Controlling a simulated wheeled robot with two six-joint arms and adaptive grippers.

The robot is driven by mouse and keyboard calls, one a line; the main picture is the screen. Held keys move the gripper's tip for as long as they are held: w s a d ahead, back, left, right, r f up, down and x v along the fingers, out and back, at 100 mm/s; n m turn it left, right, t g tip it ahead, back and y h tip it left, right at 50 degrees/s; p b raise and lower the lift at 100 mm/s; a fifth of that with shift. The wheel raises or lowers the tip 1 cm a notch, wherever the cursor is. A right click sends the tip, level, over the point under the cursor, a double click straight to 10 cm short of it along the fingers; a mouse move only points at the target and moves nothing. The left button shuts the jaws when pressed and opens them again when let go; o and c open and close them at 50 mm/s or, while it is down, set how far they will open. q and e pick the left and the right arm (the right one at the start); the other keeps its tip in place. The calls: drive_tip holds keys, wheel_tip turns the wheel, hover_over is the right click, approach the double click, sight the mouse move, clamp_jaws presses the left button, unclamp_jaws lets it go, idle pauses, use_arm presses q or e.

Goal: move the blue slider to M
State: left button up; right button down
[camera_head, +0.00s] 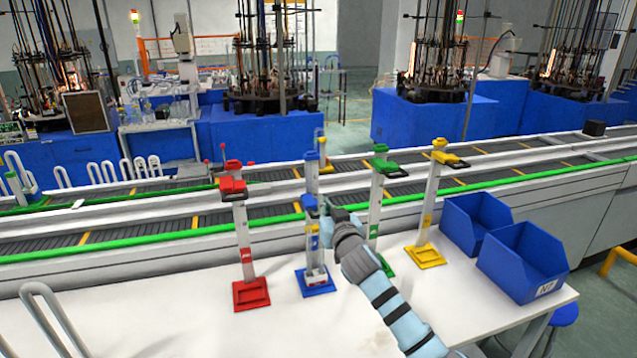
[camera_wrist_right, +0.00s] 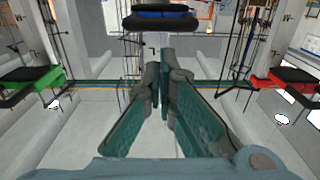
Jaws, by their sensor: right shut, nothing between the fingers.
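The blue slider (camera_head: 309,202) sits partway up its upright post, which stands on a blue base (camera_head: 318,288) on the white table. My right gripper (camera_head: 327,207) is at the slider's height, just right of it, and partly covers the post. In the right wrist view the gripper's fingers (camera_wrist_right: 165,72) are closed together at the tips with nothing between them. A blue and black piece (camera_wrist_right: 160,18), likely the slider, shows beyond the tips. Whether they touch it I cannot tell. My left gripper is not in view.
A red stand (camera_head: 251,294) is to the left; a green stand (camera_head: 375,215) and a yellow stand (camera_head: 425,257) are to the right. Two blue bins (camera_head: 522,262) sit at the table's right. A conveyor (camera_head: 130,235) runs behind.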

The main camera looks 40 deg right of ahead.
drive_tip(key=p+v, duration=0.1)
drive_tip(key=v, duration=0.7)
drive_tip(key=shift+s, duration=0.25)
drive_tip(key=shift+a, duration=0.1)
drive_tip(key=s+a+f+n+g+y, duration=0.1)
drive_tip(key=s+a+f+g, duration=0.2)
drive_tip(key=s+f, duration=0.3)
drive_tip(key=s+a+f+g, duration=0.3)
drive_tip(key=s+f, duration=0.1)
drive_tip(key=f, duration=0.5)
drive_tip(key=s+a+f+n+g+y, duration=0.2)
drive_tip(key=s+a+f+g, duration=0.3)
drive_tip(key=s, duration=0.6)
drive_tip(key=s+a+f+n+g+y, duration=0.2)
drive_tip(key=s+a+f, duration=0.45)
drive_tip(key=s, duration=0.35)
drive_tip(key=s+d+f+g, duration=0.1)
drive_tip(key=s+f, duration=0.1)
drive_tip(key=f, duration=0.9)
drive_tip(key=s+d+f+g, duration=0.1)
drive_tip(key=d+f, duration=0.1)
drive_tip(key=f, duration=0.8)
drive_tip(key=s+f, duration=1)
drive_tip(key=s, duration=0.3)
drive_tip(key=shift+f+m+g, duration=0.15)
drive_tip(key=shift+m+g, duration=0.25)
